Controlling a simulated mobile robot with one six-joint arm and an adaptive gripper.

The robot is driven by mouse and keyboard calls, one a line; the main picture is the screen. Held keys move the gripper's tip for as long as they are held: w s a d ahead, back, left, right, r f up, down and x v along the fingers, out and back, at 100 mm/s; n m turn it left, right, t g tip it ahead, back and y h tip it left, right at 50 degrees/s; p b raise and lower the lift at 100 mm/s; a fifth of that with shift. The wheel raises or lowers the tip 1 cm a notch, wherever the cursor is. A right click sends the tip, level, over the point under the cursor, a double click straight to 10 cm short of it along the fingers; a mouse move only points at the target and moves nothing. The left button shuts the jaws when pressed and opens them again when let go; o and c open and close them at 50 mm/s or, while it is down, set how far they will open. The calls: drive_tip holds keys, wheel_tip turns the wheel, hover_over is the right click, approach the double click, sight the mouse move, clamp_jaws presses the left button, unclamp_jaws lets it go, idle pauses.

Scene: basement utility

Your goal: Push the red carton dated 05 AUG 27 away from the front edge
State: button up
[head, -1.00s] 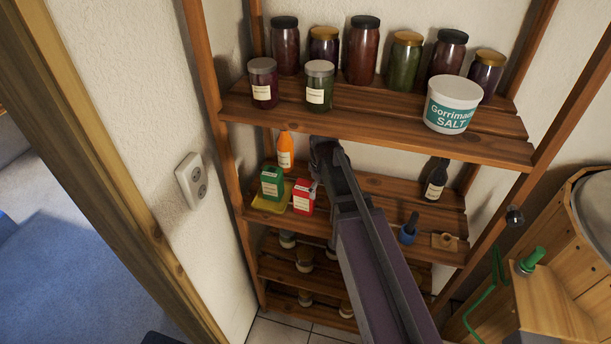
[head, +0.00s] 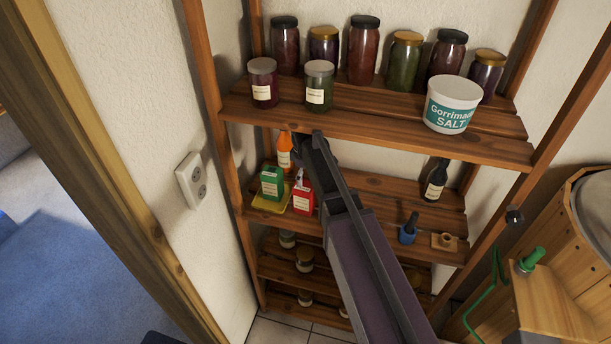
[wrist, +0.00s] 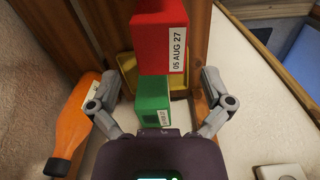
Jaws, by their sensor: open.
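The red carton (head: 303,203) stands on the middle shelf, right of the green carton (head: 271,184). In the wrist view the red carton (wrist: 158,40) shows its white 05 AUG 27 label. My gripper (wrist: 160,82) is open, one finger on each side of the cartons in that picture, with nothing held. In the head view my gripper (head: 300,174) is at the red carton's upper part and partly covers it. I cannot tell whether they touch.
A yellow tray (head: 268,206) lies under the green carton. An orange bottle (head: 284,158) stands behind; it is at the left in the wrist view (wrist: 72,125). The upper shelf (head: 380,119) with jars is close above my arm. A wooden post (head: 222,150) is at left.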

sight(305, 191)
drive_tip(key=shift+f, duration=0.1)
drive_tip(key=shift+f+b, duration=3.6)
drive_tip(key=shift+b, duration=0.15)
drive_tip(key=c, duration=1.1)
